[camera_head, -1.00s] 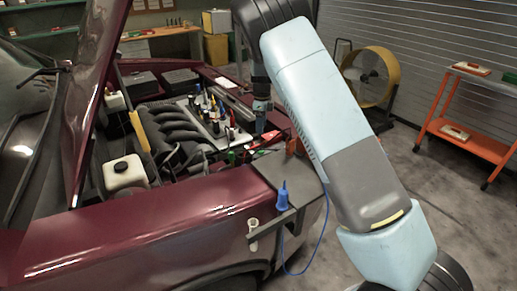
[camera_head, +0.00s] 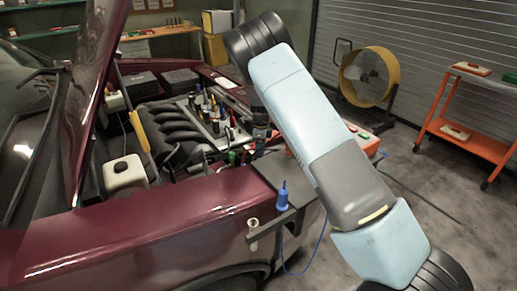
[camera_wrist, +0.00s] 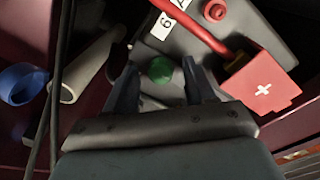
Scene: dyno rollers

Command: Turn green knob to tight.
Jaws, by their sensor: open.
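My gripper (camera_wrist: 159,78) is open, with one finger on each side of the knob. A gap shows between the knob and each finger, and I cannot tell the height of the fingertips relative to it. In the head view my wrist (camera_head: 259,118) is over the front corner of the engine bay, and my fingers and the knob are not clear there.
In the wrist view a red block with a white plus (camera_wrist: 262,86) and red cable is close right of my fingers. A red cap (camera_wrist: 214,10) is above. A pale tube (camera_wrist: 88,66) and blue ring (camera_wrist: 20,84) are left. The raised hood (camera_head: 98,85) stands at left.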

